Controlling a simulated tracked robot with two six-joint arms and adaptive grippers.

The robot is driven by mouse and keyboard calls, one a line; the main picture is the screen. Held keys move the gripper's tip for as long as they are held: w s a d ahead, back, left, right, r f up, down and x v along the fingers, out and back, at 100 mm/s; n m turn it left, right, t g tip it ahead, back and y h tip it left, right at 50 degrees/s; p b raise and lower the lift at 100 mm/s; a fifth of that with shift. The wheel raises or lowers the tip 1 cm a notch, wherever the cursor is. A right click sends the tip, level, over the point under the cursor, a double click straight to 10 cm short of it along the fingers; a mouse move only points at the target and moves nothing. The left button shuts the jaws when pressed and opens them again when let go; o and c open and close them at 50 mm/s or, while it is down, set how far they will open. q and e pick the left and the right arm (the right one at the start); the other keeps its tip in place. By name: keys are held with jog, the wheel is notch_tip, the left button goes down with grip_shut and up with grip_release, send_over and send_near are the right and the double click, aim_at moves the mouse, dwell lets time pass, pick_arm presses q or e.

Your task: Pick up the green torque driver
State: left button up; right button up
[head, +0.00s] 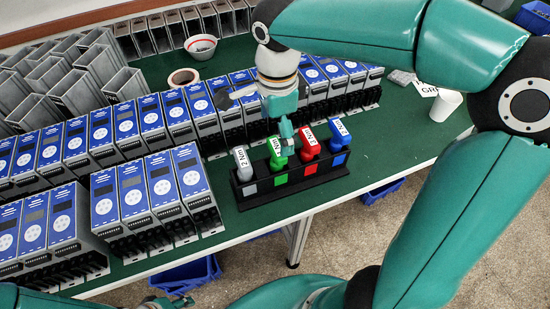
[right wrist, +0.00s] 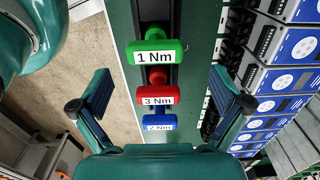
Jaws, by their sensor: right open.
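The green torque driver (head: 278,155) stands in a black holder (head: 295,188), between a grey driver (head: 243,165) and a red driver (head: 310,146). A blue driver (head: 339,137) stands at the right end. In the right wrist view, the green handle (right wrist: 158,58) carries a "1 Nm" label, with the red (right wrist: 158,88) and blue (right wrist: 158,117) handles below it in the picture. My right gripper (head: 284,134) is over the holder near the green driver. Its fingers (right wrist: 159,74) are spread wide and hold nothing. My left gripper (head: 168,302) shows only partly at the bottom edge; its jaws are unclear.
Rows of blue-fronted soft starter units (head: 133,192) stand left of and behind the holder. A white cup (head: 445,106), a tape roll (head: 183,78) and a bowl (head: 201,46) are on the green table. Blue bins (head: 188,275) are below. Free tabletop (head: 395,145) lies right of the holder.

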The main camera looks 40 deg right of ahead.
aim_at(277, 147)
jog(key=shift+s+a+f, duration=0.1)
jog(key=shift+s+f, duration=0.05)
jog(key=shift+f, duration=1.35)
jog(key=shift+s+a+f, duration=0.1)
jog(key=shift+f, duration=1.35)
jog(key=shift+c, duration=0.3)
jog(key=c, duration=1.1)
jog(key=shift+r, duration=0.15)
jog(key=shift+c, duration=0.2)
notch_tip(277, 147, up, 20)
jog(key=p, duration=0.2)
